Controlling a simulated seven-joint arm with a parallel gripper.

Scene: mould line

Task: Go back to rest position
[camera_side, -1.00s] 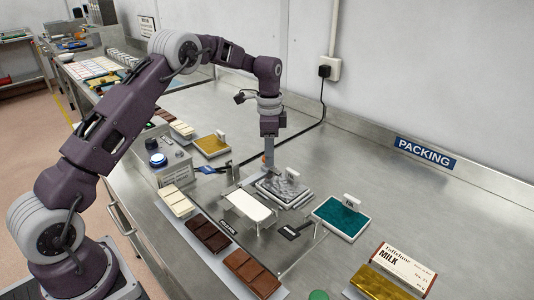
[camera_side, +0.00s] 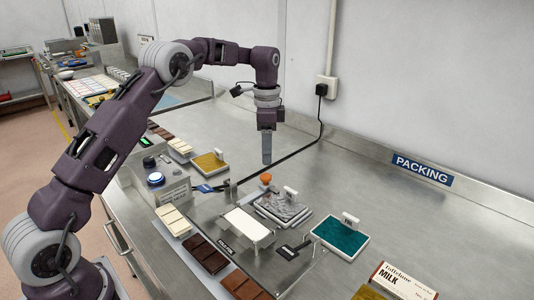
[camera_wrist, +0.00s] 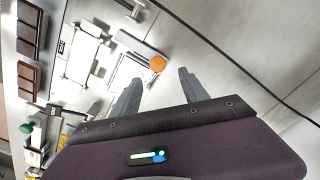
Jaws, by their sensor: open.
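My gripper (camera_side: 267,158) hangs in the air above the steel worktop, fingers pointing down. In the wrist view my gripper (camera_wrist: 160,92) shows two grey fingers standing apart with nothing between them, so it is open and empty. An orange knob (camera_side: 266,178) stands below the gripper, apart from it; it also shows in the wrist view (camera_wrist: 157,63) beyond the fingertips.
Chocolate bars (camera_side: 205,253) line the front edge. A black cable (camera_side: 300,137) crosses the worktop to the wall.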

